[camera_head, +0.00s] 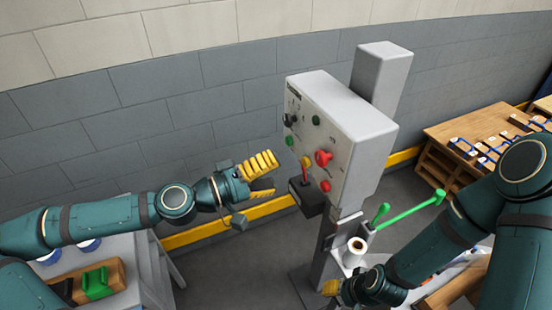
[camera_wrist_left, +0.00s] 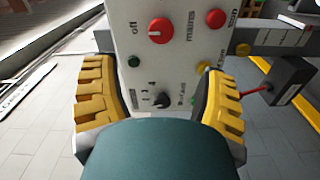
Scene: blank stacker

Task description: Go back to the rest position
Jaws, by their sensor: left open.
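My left gripper (camera_head: 262,175) has yellow ribbed fingers and is open and empty, left of the grey control box (camera_head: 350,130) on its post. In the left wrist view the control box (camera_wrist_left: 180,50) shows between and beyond the spread fingers (camera_wrist_left: 160,105), with a red knob (camera_wrist_left: 160,30), a red button (camera_wrist_left: 216,18) and a black selector (camera_wrist_left: 162,100). My right gripper (camera_head: 335,288) is low in the head view, near the post's base; its fingers are mostly hidden, so its opening cannot be told.
A black box with a red lever (camera_head: 306,190) juts from the control box's lower left. Green-handled levers (camera_head: 410,208) and a white roll (camera_head: 354,250) are below right. A wooden pallet table (camera_head: 450,130) stands at right. A bench with a green-topped box (camera_head: 97,282) is at lower left.

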